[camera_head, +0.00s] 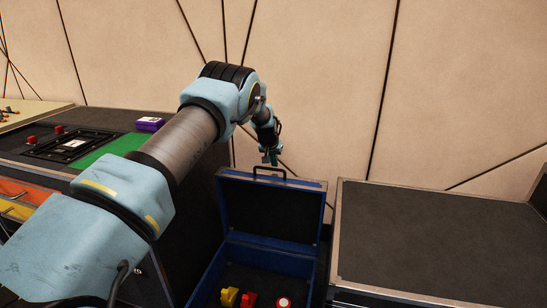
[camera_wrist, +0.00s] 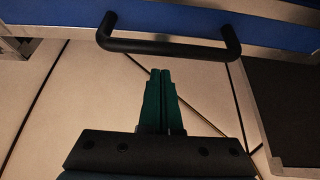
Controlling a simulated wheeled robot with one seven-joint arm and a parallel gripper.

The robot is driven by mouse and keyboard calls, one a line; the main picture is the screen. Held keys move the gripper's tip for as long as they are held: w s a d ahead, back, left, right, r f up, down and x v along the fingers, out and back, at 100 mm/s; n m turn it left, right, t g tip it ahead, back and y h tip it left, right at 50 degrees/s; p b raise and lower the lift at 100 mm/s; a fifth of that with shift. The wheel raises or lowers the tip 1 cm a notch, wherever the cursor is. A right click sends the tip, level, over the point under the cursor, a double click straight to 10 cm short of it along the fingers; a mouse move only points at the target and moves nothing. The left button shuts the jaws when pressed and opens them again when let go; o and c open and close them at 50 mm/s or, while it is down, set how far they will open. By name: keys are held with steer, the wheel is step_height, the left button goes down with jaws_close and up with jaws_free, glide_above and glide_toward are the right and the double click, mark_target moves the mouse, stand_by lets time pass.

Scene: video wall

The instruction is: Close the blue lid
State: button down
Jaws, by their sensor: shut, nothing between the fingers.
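A blue case stands open between two black benches. Its blue lid (camera_head: 268,207) is raised upright in the head view, with a black handle (camera_head: 270,171) on its top edge. In the wrist view the lid's blue edge (camera_wrist: 270,30) and the black handle (camera_wrist: 168,47) run across the top. My gripper (camera_wrist: 161,72) is shut and empty. Its green fingertips point toward the handle and are just short of it in that view. In the head view my gripper (camera_head: 270,158) is at the lid's top edge, close above the handle; I cannot tell whether it touches.
Yellow (camera_head: 229,296) and red (camera_head: 249,299) pieces and a round red-and-white piece (camera_head: 283,302) lie inside the case. A black-topped bench (camera_head: 440,240) stands close on the right. The left bench bears a green mat (camera_head: 112,150) and a purple box (camera_head: 150,124). A wall is behind.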

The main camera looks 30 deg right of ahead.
mark_target(271, 177)
steer(key=shift+s+a+r+p, duration=0.15)
steer(key=shift+s+a+r, duration=0.15)
steer(key=shift+s+a, duration=0.2)
steer(key=shift+s+a+r+p, duration=0.15)
steer(key=shift+s+a+r, duration=0.1)
steer(key=shift+s+a, duration=0.5)
steer(key=shift+s, duration=0.1)
